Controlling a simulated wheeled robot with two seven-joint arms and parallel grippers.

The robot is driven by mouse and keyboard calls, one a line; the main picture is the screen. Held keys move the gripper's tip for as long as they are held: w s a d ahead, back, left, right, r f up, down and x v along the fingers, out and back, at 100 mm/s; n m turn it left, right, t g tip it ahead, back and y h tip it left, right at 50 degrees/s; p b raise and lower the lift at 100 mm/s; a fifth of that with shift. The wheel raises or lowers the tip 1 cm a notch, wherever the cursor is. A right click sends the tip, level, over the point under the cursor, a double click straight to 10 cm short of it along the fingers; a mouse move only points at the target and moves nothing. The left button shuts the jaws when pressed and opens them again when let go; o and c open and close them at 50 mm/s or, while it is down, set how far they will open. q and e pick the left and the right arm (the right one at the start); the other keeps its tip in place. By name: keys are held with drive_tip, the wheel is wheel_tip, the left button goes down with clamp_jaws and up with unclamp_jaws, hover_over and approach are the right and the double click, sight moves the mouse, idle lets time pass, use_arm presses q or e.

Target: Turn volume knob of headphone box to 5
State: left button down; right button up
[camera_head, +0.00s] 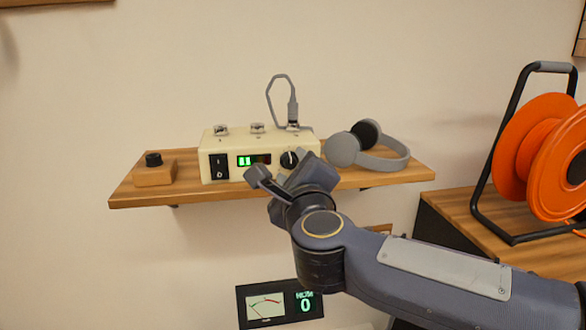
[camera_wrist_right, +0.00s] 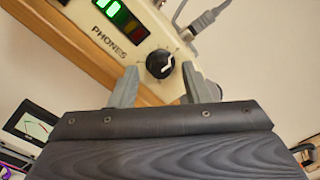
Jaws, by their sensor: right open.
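The cream headphone box (camera_head: 225,143) stands on the wooden wall shelf, and its front also shows in the right wrist view (camera_wrist_right: 92,22). Its black volume knob (camera_head: 289,159) has a white pointer and sits at the right end of the front. In the wrist view the knob (camera_wrist_right: 159,64) appears between the tips of my right gripper (camera_wrist_right: 160,72), with gaps on both sides. The gripper (camera_head: 281,170) is open and empty in front of the box; its exact distance from the knob is unclear. The number at the pointer is too small to read. My left gripper is out of view.
The box has a lit green display (camera_head: 245,160) and a power switch (camera_head: 219,167). Grey headphones (camera_head: 388,162) lie right of it, a wooden block with a black button (camera_head: 154,171) left. A meter panel (camera_head: 280,304) reading 0 hangs below the shelf (camera_head: 130,192).

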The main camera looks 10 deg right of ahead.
drive_tip(key=s+p, duration=0.1)
drive_tip(key=s, duration=0.6)
drive_tip(key=shift+s, duration=0.15)
drive_tip(key=shift+a+f, duration=0.1)
drive_tip(key=s+d+f+n+g+y, duration=0.1)
drive_tip(key=s+d+f+n+g, duration=0.25)
drive_tip(key=s+f+n, duration=0.4)
drive_tip(key=s+d+f+n+g+y, duration=0.25)
drive_tip(key=s+f+n+g, duration=0.25)
drive_tip(key=f+n, duration=0.45)
drive_tip(key=s+d+f+n+g+y, duration=0.1)
drive_tip(key=s+d+f+n+g, duration=0.3)
drive_tip(key=s+f+n, duration=0.45)
wheel_tip(320, 180, up, 23)
drive_tip(key=w+m+p, duration=0.1)
drive_tip(key=p, duration=2.4)
drive_tip(key=shift+w+d+r, duration=0.15)
drive_tip(key=shift+w+d, duration=0.1)
drive_tip(key=shift+w, duration=0.05)
drive_tip(key=shift+m, duration=0.25)
